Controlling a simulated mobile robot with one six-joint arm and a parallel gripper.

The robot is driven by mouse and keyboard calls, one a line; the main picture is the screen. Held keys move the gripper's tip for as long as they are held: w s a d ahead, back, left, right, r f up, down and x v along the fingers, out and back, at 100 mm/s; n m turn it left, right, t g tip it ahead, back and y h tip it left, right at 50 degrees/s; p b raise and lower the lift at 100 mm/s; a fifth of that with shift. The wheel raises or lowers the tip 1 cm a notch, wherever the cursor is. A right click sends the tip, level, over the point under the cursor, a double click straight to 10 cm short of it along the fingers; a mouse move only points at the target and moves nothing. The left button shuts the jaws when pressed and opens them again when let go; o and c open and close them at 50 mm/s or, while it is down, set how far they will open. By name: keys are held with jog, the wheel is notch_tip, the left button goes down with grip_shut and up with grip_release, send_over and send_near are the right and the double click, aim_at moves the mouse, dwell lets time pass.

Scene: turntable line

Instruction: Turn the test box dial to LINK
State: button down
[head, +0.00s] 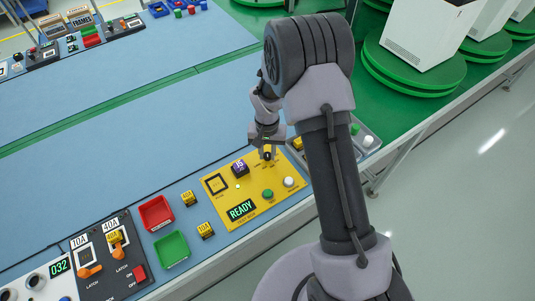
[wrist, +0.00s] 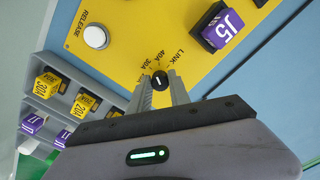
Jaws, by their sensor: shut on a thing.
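The yellow test box (head: 222,190) lies on the blue table in front of my arm, with a green READY display (head: 241,209). Its dial (wrist: 159,80) is a small dark knob with a white mark, seen in the wrist view. The labels 30A, 40A and LINK (wrist: 181,58) fan out beside the dial. The mark points roughly up the picture, near 40A; I cannot tell its exact setting. My gripper (wrist: 160,92) is shut on the dial, one finger on each side. In the head view my gripper (head: 267,150) covers much of the dial.
A purple J5 block (wrist: 222,30) stands on the test box near LINK. A white RELEASE button (wrist: 96,36) is on its other side. A grey rack (wrist: 44,92) holds yellow and purple blocks. A red tray (head: 172,222) and a green tray (head: 186,258) lie left of the box.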

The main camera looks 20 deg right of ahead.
aim_at(267, 154)
jog(key=m+b, duration=0.2)
jog(key=m, duration=0.4)
jog(key=shift+f, duration=0.1)
jog(key=m+b, duration=0.2)
jog(key=m, duration=0.4)
dwell(0.4)
jog(key=c, duration=1.2)
grip_release()
notch_tip(267, 154, up, 18)
jog(key=p, duration=0.6)
jog(key=shift+f, duration=0.2)
jog(key=shift+w, duration=0.1)
